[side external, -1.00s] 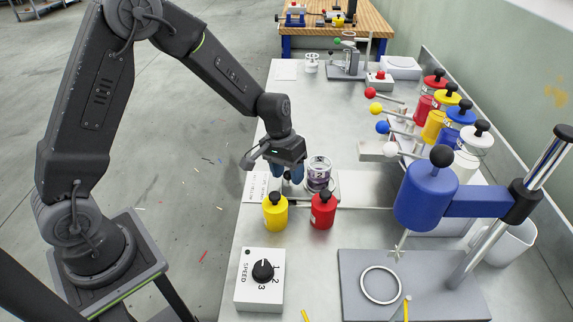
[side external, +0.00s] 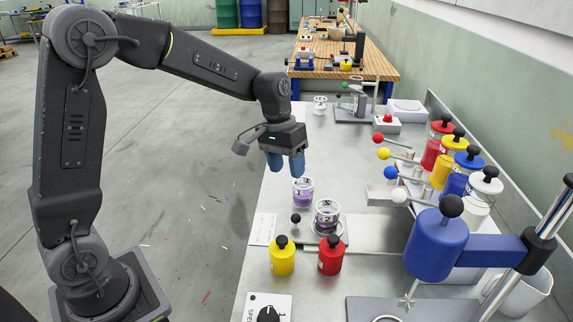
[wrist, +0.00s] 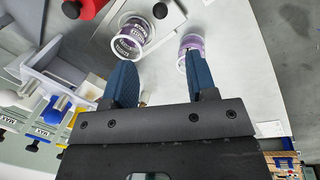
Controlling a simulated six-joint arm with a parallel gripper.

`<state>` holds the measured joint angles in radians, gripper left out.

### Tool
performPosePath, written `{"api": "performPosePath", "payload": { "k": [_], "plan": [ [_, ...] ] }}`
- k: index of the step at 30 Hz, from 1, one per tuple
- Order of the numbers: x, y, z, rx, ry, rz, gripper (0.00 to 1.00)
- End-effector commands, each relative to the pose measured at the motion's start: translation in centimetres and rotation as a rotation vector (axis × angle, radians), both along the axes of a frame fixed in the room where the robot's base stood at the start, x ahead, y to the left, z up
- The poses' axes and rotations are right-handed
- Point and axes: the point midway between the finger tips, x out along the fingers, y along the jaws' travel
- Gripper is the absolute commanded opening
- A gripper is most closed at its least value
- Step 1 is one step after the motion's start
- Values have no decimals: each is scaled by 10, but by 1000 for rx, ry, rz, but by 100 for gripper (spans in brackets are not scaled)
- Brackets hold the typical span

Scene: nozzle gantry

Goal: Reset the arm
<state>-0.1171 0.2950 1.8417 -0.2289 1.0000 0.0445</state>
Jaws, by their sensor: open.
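My gripper (side external: 286,170) is open and empty, its blue fingers pointing down above the bench. In the wrist view its fingers (wrist: 160,72) are spread apart with nothing between them. A clear cup with purple contents (side external: 302,191) stands on the bench just below the fingertips; it also shows near one finger in the wrist view (wrist: 190,44). A second clear cup with dark markings (side external: 327,214) stands on a small plate nearer the camera; it also shows in the wrist view (wrist: 131,38). The fingers appear clear of both cups.
A yellow bottle (side external: 282,257) and a red bottle (side external: 331,257) stand in front of the cups. A blue mixer head (side external: 436,245) on a stand is at right. Several colored dispensers with ball-ended levers (side external: 390,172) line the right side. A speed dial box (side external: 262,309) is at front.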

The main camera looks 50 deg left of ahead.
Motion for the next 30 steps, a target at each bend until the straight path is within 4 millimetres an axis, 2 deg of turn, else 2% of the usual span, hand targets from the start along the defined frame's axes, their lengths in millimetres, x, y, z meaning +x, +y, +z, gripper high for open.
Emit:
{"api": "performPosePath", "payload": {
  "k": [7,11,14,18,21,27,30],
  "plan": [
    [-1,0,1,0,-2,-1,52],
    [-11,-3,14,14,-29,-10,52],
    [-33,-6,35,40,-78,-28,52],
    [-77,-12,64,88,-169,-59,52],
    [-110,-16,78,122,-233,-81,52],
    [-172,-18,88,185,-362,-118,52],
    [-194,-18,87,208,-411,-131,52]
  ]
}}
